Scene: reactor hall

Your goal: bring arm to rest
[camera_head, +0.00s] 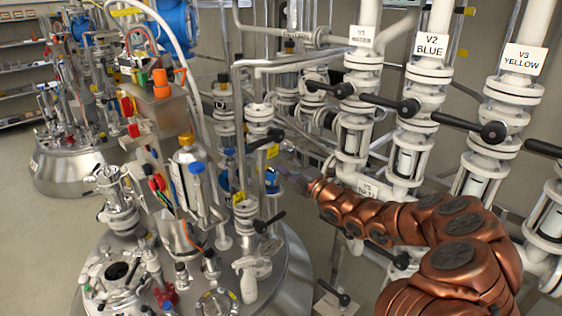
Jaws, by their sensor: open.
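My copper-coloured arm (400,220) reaches in from the lower right corner and points left and away, over the right side of the near reactor. My gripper (287,172) is at its far end, small in the picture, in front of the pipework near the reactor's blue fittings. It is open, and I see nothing held in it. I cannot tell whether it touches the pipes around it.
The near reactor (285,262) carries crowded fittings. Valve columns labelled V1 WATER (362,36), V2 BLUE (430,45) and V3 YELLOW (523,59) stand behind my arm, their black-knobbed levers sticking out. Another reactor (65,170) is at the left; floor (40,235) is clear there.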

